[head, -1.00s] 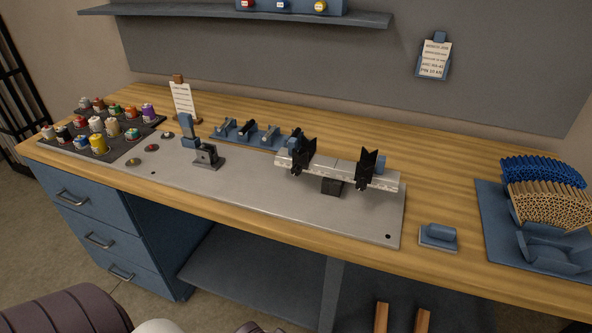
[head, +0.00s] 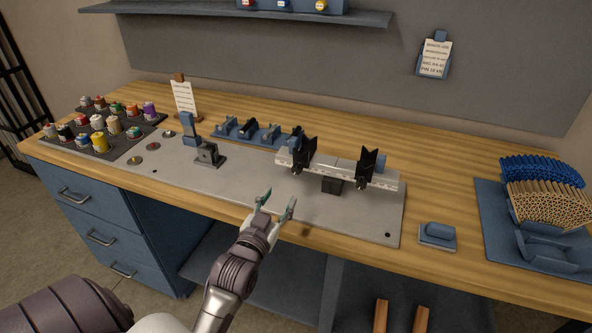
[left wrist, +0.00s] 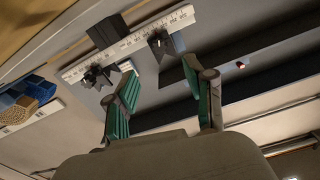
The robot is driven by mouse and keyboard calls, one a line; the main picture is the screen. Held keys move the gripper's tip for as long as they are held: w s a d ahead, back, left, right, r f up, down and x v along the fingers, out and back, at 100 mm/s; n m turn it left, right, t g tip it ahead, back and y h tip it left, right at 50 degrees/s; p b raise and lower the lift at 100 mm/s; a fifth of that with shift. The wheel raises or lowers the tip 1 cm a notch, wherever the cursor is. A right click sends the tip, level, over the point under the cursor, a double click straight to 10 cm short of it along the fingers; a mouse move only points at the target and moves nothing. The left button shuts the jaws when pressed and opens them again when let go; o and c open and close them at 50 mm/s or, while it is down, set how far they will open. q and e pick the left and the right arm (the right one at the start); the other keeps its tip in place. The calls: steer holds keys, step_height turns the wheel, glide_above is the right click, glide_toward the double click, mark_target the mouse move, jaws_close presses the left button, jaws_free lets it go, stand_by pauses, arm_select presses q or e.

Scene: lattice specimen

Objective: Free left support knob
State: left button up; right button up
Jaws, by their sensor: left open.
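A white scaled rail (head: 335,167) stands on a dark post over the grey plate and carries two black V-shaped supports. The left support (head: 303,155) has a small dark knob (head: 297,170) low on its front. The right support (head: 367,167) is similar. My left gripper (head: 278,203) is open and empty, in front of and below the left support, at the plate's front edge. In the left wrist view, the scene looks inverted; the rail (left wrist: 130,45) lies beyond my open green-padded fingers (left wrist: 160,72). My right gripper is not in view.
A small grey stand (head: 207,153) and a blue cradle row (head: 255,134) stand left of and behind the rail. Several spools (head: 99,144) sit far left. A blue block (head: 438,235) and bundled tubes (head: 548,203) are at right. The front plate is mostly clear.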

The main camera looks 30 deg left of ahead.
mark_target(296, 172)
arm_select(q)
steer(key=p+x, duration=0.1)
steer(key=x, duration=1.1)
steer(key=shift+w+d, duration=0.1)
jaws_close()
